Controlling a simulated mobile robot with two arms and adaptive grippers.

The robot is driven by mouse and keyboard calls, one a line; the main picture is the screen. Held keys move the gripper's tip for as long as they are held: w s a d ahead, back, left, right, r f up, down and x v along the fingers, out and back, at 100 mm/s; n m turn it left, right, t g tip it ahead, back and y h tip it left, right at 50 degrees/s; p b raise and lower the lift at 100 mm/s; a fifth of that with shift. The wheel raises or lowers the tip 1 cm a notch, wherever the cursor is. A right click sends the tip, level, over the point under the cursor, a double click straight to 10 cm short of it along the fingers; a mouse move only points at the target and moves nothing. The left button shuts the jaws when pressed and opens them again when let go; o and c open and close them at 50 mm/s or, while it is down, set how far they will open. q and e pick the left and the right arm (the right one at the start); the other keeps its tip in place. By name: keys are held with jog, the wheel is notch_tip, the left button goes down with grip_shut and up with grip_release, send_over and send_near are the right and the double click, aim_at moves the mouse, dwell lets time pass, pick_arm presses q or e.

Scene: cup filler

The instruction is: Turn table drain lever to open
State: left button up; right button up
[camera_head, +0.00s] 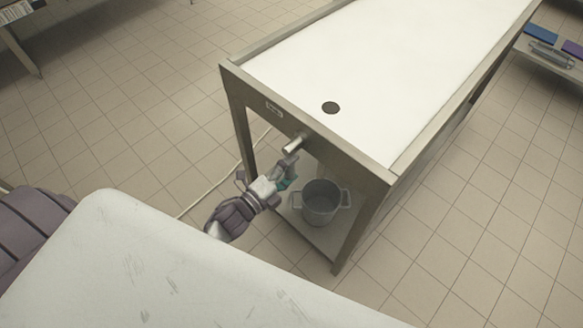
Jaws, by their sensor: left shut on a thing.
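A short metal drain pipe (294,145) sticks out of the end panel below the rim. My left gripper (286,170) is at the pipe, just below its outer end, and is shut on the drain lever. The lever is mostly hidden by the fingers, and its angle cannot be told. A teal part shows at the fingers. My right gripper is not in view.
A grey metal pot (321,202) with two handles stands on the low shelf (318,236) under the table. A pale cable (209,187) runs over the tiled floor. A side shelf (557,52) with blue and metal items is at the far right.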

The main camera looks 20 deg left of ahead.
pick_arm(q)
jog(key=o, duration=1.5)
jog(key=shift+o, duration=0.2)
jog(key=shift+s, duration=0.1)
jog(key=v, duration=1.2)
